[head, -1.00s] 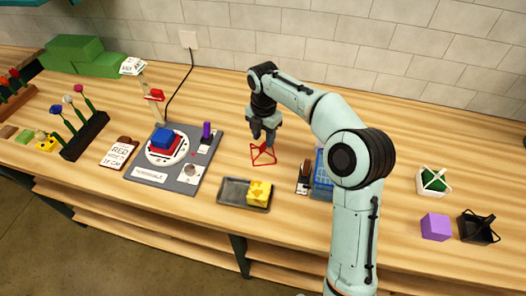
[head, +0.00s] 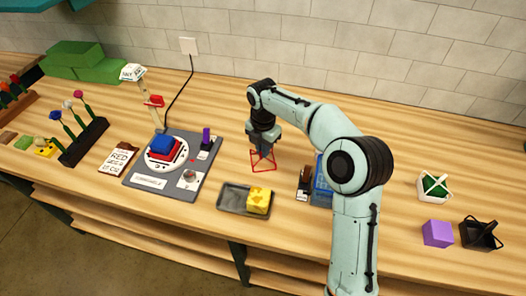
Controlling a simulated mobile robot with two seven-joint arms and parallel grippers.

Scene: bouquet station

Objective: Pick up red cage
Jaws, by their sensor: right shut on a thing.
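The red cage (head: 262,161) is a small open wire frame near the middle of the table in the head view, behind the grey tray. My right gripper (head: 263,150) points down over it and is shut on its upper part. The fingertips partly hide the top of the cage. I cannot tell whether the cage touches the table or hangs just above it. My left gripper does not show.
A grey tray (head: 231,198) with a yellow block (head: 258,200) lies in front of the cage. A turntable station (head: 150,181) is to the left. A blue device (head: 321,183) stands to the right. A purple cube (head: 437,233) and dark basket (head: 480,233) sit far right.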

